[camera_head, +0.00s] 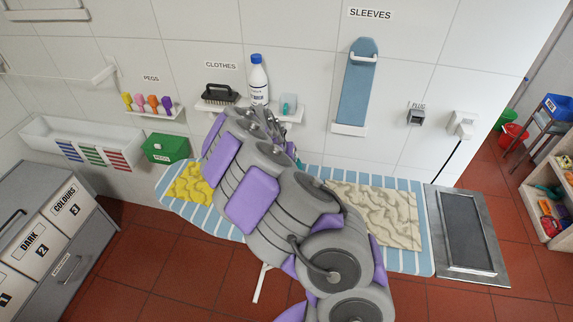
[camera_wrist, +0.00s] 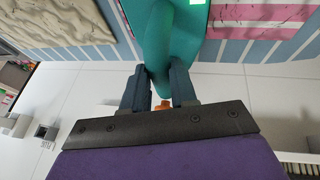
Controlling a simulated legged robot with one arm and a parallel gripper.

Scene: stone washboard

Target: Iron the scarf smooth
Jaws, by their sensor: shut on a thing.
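My gripper (camera_wrist: 160,88) is shut on the handle of a teal iron (camera_wrist: 185,45) in the wrist view. The iron's sole is not visible. It is over the blue-and-white striped ironing board (camera_head: 425,255), between a wrinkled beige cloth (camera_wrist: 55,20) and a pink cloth (camera_wrist: 255,20). In the head view the beige cloth (camera_head: 378,213) lies right of my arm and a creased yellow cloth (camera_head: 190,185) lies left. My arm hides the iron and pink cloth there. I cannot tell which cloth is the scarf.
A metal rest plate (camera_head: 468,232) adjoins the board's right end. Behind it, a wall shelf holds a brush (camera_head: 219,94) and a white bottle (camera_head: 258,80). A blue sleeve board (camera_head: 359,85) hangs on the wall. A green box (camera_head: 166,148) stands left.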

